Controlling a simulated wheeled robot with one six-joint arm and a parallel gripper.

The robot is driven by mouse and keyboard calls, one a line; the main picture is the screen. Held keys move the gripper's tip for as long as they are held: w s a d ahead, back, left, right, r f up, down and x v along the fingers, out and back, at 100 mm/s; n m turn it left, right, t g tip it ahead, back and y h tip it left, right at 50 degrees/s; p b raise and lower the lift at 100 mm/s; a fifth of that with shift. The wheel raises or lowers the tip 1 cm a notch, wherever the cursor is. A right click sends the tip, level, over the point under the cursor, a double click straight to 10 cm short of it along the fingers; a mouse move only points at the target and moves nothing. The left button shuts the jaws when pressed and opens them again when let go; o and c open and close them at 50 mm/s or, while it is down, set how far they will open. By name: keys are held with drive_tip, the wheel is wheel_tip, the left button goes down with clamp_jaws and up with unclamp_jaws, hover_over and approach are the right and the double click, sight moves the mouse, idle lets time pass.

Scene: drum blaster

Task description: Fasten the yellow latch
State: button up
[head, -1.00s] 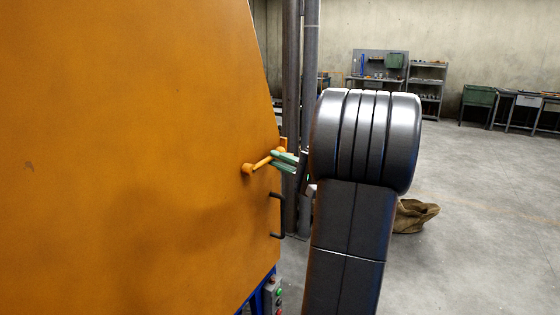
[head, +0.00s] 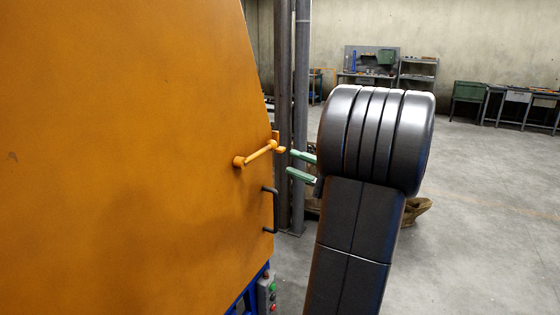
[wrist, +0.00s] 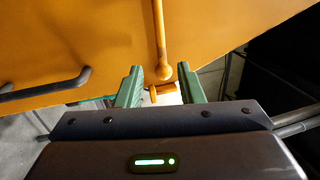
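The yellow latch (head: 258,154) is an orange-yellow lever on the orange panel (head: 130,150) of the machine. Its round pivot is at the lower left and its arm slants up to the right, ending at a small bracket on the panel's edge. My gripper (head: 302,164) is open, just right of the latch's end, with green fingers apart and empty. In the wrist view the latch (wrist: 160,45) comes down from the top, and its end shows between the open gripper's fingertips (wrist: 159,80). I cannot tell whether anything touches.
A dark handle (head: 272,210) is on the panel below the latch. Grey vertical pipes (head: 300,120) stand behind the gripper. A button box (head: 267,292) is at the bottom. A brown sack (head: 418,213) lies on the floor. Open floor is to the right.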

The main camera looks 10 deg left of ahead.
drive_tip(key=v, duration=0.6)
drive_tip(key=shift+f, duration=0.1)
idle(1.9)
